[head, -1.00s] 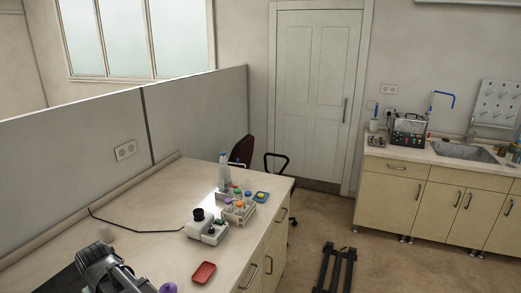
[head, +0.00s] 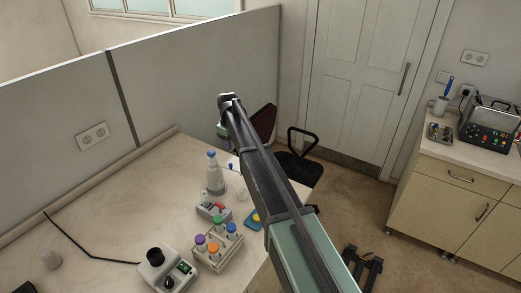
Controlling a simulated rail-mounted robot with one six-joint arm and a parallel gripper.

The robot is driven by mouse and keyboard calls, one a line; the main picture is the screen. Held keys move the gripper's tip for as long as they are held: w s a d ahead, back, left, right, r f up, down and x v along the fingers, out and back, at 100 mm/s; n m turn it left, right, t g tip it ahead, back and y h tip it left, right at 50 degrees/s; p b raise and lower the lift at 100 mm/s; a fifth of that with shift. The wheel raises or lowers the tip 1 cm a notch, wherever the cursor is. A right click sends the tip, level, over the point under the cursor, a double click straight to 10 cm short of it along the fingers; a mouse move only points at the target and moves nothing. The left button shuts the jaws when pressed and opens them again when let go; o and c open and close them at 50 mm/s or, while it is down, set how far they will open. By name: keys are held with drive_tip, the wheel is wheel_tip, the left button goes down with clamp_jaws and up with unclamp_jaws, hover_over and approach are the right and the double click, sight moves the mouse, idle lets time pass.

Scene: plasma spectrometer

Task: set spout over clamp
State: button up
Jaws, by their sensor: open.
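I cannot make out a clamp for certain in the head view. A bent blue tube that may be the spout stood above the sink earlier. That area is now outside the picture. A box-like instrument (head: 488,126) with coloured buttons and a metal frame on top sits on the right counter. My arm reaches up from the bottom right across the middle of the view. Its far end bends down behind itself near the grey partition, and my gripper's jaws do not show.
A white bottle with a blue cap (head: 214,178), a rack of capped tubes (head: 218,252) and a small device with a black knob (head: 163,270) stand on the left bench (head: 120,215). A dark chair (head: 298,165) is behind my arm. A metal tray (head: 438,133) lies beside the instrument.

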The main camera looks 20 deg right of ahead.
sight(231, 164)
drive_tip(key=f+b, duration=0.7)
drive_tip(key=s+a+f+b, duration=0.1)
drive_tip(key=f+b, duration=0.3)
drive_tip(key=shift+a, duration=0.1)
drive_tip(key=shift+r, duration=0.15)
clamp_jaws()
